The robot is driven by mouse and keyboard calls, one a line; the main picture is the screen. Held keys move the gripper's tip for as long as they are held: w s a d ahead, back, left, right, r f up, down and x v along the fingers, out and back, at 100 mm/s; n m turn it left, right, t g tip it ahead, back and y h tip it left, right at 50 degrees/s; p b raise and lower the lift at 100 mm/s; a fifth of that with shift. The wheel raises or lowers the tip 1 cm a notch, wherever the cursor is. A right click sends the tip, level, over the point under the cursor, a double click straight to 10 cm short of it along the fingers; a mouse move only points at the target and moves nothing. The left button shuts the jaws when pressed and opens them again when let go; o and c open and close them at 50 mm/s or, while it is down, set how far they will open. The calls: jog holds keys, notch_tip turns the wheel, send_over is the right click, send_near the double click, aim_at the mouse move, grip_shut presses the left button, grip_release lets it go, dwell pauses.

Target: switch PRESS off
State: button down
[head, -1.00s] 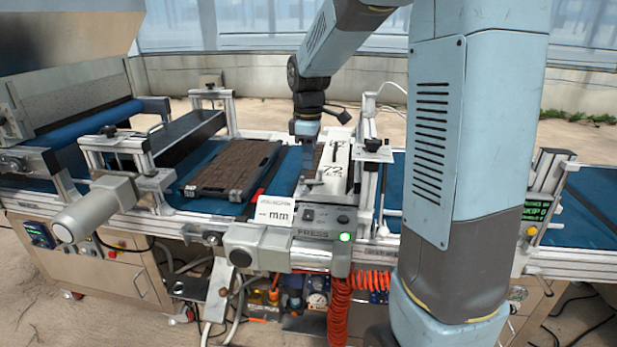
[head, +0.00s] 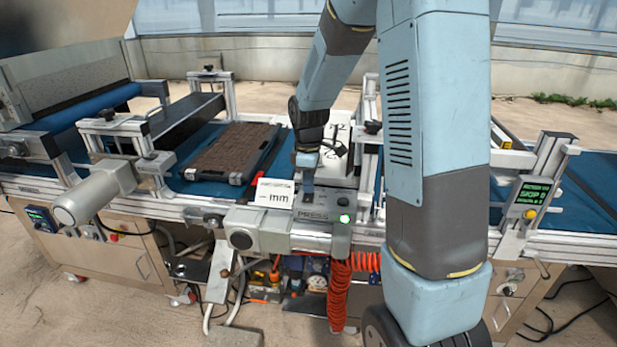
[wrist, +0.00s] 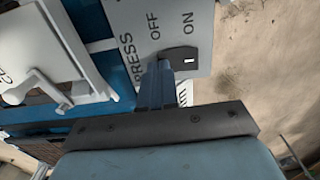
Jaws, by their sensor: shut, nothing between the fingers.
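The PRESS control box (head: 326,214) is a grey panel on the front of the line, with a lit green lamp (head: 344,219) at its right. In the wrist view its plate (wrist: 142,14) carries the words PRESS, OFF and ON. The dark rocker switch (wrist: 181,57) sits below OFF and ON, with a white mark on its ON side. My gripper (head: 307,199) is shut and empty. Its fingertips (wrist: 162,66) are at the OFF end of the rocker and cover part of it. I cannot tell whether they touch it.
A white card marked mm (head: 272,194) stands just left of the box. A soil-filled tray (head: 232,150) lies on the blue belt behind it. A grey motor housing (head: 265,230) and an orange coiled hose (head: 338,290) are in front and below. A display box (head: 536,192) stands at right.

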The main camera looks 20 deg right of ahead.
dwell(0.3)
jog(key=shift+a+f, duration=0.15)
jog(key=shift+a, duration=0.05)
jog(key=shift+w+d, duration=0.1)
jog(key=shift+d, duration=0.1)
jog(key=shift+s+a+r, duration=0.3)
jog(key=shift+s+r, duration=0.05)
jog(key=shift+s, duration=0.35)
jog(key=shift+r, duration=0.15)
notch_tip(320, 180, up, 13)
jog(key=w+d, duration=0.1)
jog(key=w, duration=0.1)
jog(key=shift+w+d+r, duration=0.15)
jog(key=shift+w+r, duration=0.05)
jog(key=shift+w, duration=0.15)
